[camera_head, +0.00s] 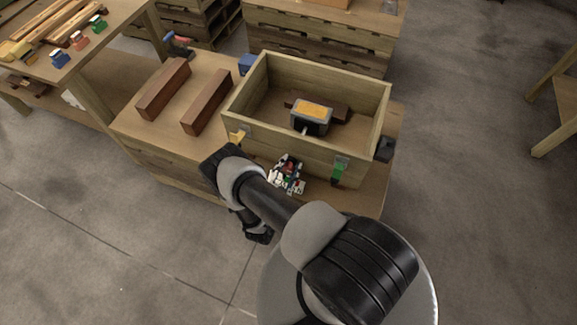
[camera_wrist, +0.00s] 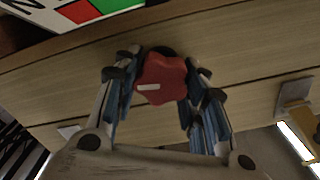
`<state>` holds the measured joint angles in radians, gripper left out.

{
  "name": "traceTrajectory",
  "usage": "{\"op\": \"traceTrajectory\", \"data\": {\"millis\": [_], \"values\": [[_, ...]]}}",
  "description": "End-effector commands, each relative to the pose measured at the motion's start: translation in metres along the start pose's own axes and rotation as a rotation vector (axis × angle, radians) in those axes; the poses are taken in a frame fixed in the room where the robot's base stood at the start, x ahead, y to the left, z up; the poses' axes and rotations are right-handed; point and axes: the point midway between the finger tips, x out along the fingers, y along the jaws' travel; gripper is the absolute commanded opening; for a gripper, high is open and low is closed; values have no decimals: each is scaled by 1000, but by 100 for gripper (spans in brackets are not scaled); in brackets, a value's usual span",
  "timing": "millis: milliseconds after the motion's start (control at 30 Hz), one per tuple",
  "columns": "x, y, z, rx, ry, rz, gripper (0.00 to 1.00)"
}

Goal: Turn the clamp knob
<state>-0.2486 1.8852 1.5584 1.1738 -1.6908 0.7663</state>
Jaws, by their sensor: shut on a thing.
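The clamp knob (camera_wrist: 162,80) is red and lobed, with a white mark on its face. In the wrist view it sits in front of a wooden face, with a dark round part behind its top. My gripper (camera_wrist: 160,92) has its two blue-lined fingers on either side of the knob and is shut on it. In the head view my arm reaches to the front of the workbench. The knob and the fingertips cannot be made out there.
An open wooden box (camera_head: 310,146) on the bench holds a grey and orange device (camera_head: 312,117). A small board with coloured parts (camera_head: 287,174) lies in front of the box. Two brown blocks (camera_head: 206,102) lie to its left. Metal brackets (camera_wrist: 294,98) show beside the knob.

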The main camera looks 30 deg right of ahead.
Motion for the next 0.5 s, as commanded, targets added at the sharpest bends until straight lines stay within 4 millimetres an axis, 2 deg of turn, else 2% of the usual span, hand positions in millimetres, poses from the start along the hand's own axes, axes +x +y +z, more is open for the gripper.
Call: {"op": "traceTrajectory", "data": {"millis": [333, 367, 500], "values": [[0, 0, 0, 2, -1, 1, 15], [0, 0, 0, 2, -1, 1, 40], [0, 0, 0, 2, -1, 1, 49]]}}
